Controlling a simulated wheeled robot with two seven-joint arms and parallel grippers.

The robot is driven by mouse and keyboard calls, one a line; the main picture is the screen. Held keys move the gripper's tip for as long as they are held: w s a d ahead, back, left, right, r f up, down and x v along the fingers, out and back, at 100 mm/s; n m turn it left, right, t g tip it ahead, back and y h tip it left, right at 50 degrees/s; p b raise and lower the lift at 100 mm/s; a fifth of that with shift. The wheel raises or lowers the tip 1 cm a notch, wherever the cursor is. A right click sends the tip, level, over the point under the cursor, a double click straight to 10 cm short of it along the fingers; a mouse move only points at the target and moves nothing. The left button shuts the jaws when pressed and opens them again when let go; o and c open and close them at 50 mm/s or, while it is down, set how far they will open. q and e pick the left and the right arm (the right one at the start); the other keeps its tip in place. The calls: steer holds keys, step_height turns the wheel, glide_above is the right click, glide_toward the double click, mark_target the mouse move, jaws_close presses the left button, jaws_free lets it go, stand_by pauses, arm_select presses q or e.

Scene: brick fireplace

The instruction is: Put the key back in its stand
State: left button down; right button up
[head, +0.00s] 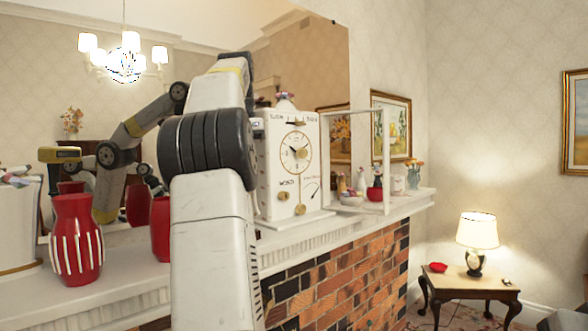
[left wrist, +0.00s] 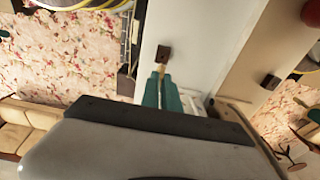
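In the left wrist view, my left gripper (left wrist: 161,92) shows as two teal fingers close together, with a thin brass shaft between them. This shaft looks like the key (left wrist: 162,70); its tip points at a small dark block (left wrist: 164,53). The block looks like the stand, on the pale shelf. I cannot tell whether the key touches or enters it. In the head view my left arm rises in front of the mantel and hides its gripper, the key and the stand. The white clock (head: 292,160) stands right of the arm, its glass door (head: 386,160) swung open. My right gripper is not in view.
A striped red vase (head: 76,240) and another red vase (head: 160,228) stand on the mantel (head: 120,285) left of my arm. Small ornaments and a red pot (head: 375,193) stand at its right end. A mirror backs the mantel. A lamp table (head: 465,284) is at right.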

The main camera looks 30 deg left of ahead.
arm_select(q)
steer(key=shift+a+f, duration=0.1)
steer(key=shift+f, duration=2.3)
steer(key=shift+w+a+f, duration=0.1)
steer(key=shift+w+f, duration=0.05)
steer(key=shift+f, duration=1.5)
steer(key=c, duration=1.5)
jaws_free()
steer(key=shift+c, duration=0.2)
steer(key=shift+s+r, duration=0.15)
steer(key=shift+r, duration=1.2)
steer(key=shift+s+r, duration=0.2)
steer(key=shift+r, duration=1.1)
steer(key=shift+s+r, duration=0.15)
steer(key=shift+r, duration=1.2)
